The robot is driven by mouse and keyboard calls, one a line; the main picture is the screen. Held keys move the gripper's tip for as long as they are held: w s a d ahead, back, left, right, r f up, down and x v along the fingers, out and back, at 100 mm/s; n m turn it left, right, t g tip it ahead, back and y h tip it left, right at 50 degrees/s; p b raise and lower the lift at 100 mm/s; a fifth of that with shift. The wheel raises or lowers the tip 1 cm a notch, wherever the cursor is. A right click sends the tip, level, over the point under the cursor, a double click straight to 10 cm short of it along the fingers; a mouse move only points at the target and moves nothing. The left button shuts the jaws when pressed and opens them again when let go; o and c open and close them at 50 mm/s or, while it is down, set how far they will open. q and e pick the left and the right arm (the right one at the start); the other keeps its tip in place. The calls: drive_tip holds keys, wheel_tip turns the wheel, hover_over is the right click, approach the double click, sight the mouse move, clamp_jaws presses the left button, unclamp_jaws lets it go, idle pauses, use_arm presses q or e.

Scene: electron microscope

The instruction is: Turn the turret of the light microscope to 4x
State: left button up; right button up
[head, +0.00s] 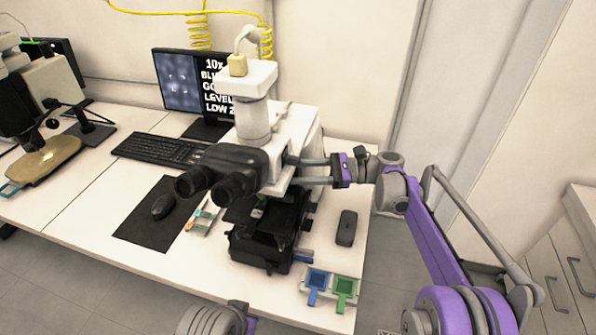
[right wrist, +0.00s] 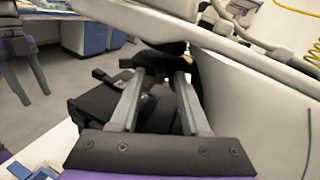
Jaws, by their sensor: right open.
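The light microscope (head: 253,115) stands on the white table, with black eyepieces facing front and a black stage (head: 268,235) below. My right gripper (head: 296,170) reaches in from the right under its head, above the stage. In the right wrist view, the gripper (right wrist: 162,74) is open, with dark microscope parts (right wrist: 152,58) around and beyond its fingertips. They seem to be the turret area, but the lenses are too dark to tell apart, and contact is unclear. The monitor (head: 180,80) shows "10x". What seems to be my left gripper (right wrist: 35,95) hangs open, far from the microscope.
A keyboard (head: 160,148) and a mouse (head: 163,206) on a dark mat lie left of the microscope. A small dark device (head: 346,227) lies at right. Blue and green holders (head: 331,288) sit near the front edge. Another microscope (head: 40,100) stands far left.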

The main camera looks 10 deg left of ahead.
clamp_jaws()
idle(0.4)
